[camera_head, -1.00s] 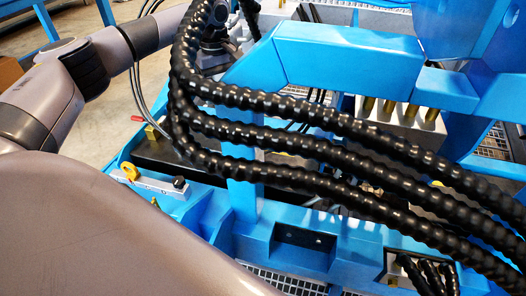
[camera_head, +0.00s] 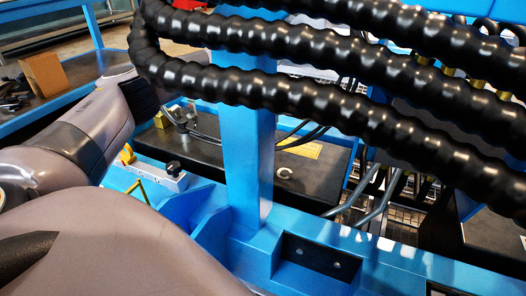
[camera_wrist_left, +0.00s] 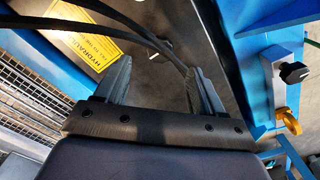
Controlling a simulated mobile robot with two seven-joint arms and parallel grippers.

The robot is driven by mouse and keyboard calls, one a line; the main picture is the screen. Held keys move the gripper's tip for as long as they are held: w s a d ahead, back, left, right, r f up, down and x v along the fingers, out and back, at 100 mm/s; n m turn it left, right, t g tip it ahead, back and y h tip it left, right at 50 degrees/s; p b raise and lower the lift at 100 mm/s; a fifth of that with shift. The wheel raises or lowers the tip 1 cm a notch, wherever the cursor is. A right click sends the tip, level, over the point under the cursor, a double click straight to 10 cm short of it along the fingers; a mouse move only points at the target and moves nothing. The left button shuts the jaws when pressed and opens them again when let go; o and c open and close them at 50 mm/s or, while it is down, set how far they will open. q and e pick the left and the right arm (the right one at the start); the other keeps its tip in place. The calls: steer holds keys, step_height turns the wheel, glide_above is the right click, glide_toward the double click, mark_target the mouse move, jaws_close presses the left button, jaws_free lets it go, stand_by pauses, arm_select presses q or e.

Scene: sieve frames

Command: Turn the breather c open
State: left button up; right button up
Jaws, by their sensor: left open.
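A black tank top (camera_head: 335,172) carries a white C-shaped mark (camera_head: 284,173) and a yellow label (camera_head: 300,148). I cannot make out a breather beside the mark; the blue post and hoses cover part of that area. In the left wrist view my left gripper (camera_wrist_left: 158,82) is open, its two fingers apart over the dark surface. Nothing is clearly held between them. The yellow label (camera_wrist_left: 85,38) is left of the fingers. My right gripper is not in view.
Thick black ribbed hoses (camera_head: 300,95) cross above the tank. A blue post (camera_head: 249,150) stands before it. A block with a black knob (camera_head: 172,167) and yellow handle (camera_head: 126,155) is at left; its knob (camera_wrist_left: 295,73) also shows in the wrist view. Thin dark cables (camera_wrist_left: 135,22) pass near the fingers.

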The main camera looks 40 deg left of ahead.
arm_select(q)
step_height(320, 180, down, 7)
steer(key=shift+r+b, duration=0.1)
steer(key=shift+b, duration=1.1)
steer(key=c, duration=1.1)
